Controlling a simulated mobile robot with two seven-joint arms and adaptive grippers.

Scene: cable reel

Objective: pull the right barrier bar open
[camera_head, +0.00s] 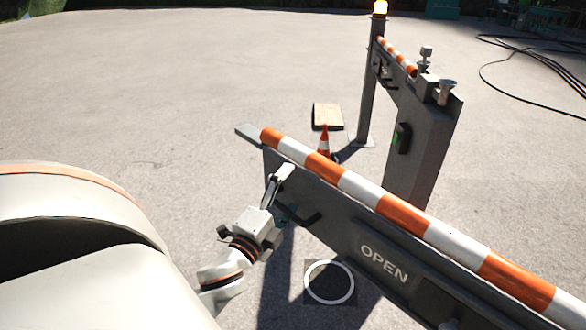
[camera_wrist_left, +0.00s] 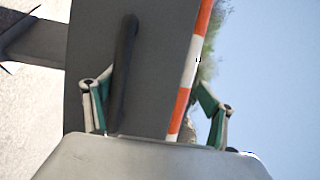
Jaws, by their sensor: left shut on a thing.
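The near barrier bar (camera_head: 345,228) is a grey panel with an orange and white striped top rail and the word OPEN on its face. I take it as the right bar. It runs from the picture's middle to the lower right. A black handle (camera_head: 299,218) sits on its face near the far end; the handle (camera_wrist_left: 123,70) also shows in the left wrist view. My left gripper (camera_head: 281,182) is at the panel beside this handle. In the wrist view its fingers (camera_wrist_left: 155,108) stand on either side of the panel, shut on the bar. My right gripper is not in view.
A grey post (camera_head: 420,150) and a second striped bar (camera_head: 397,56) stand behind. Black cables (camera_head: 520,85) lie at the upper right. The pavement at the left is clear.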

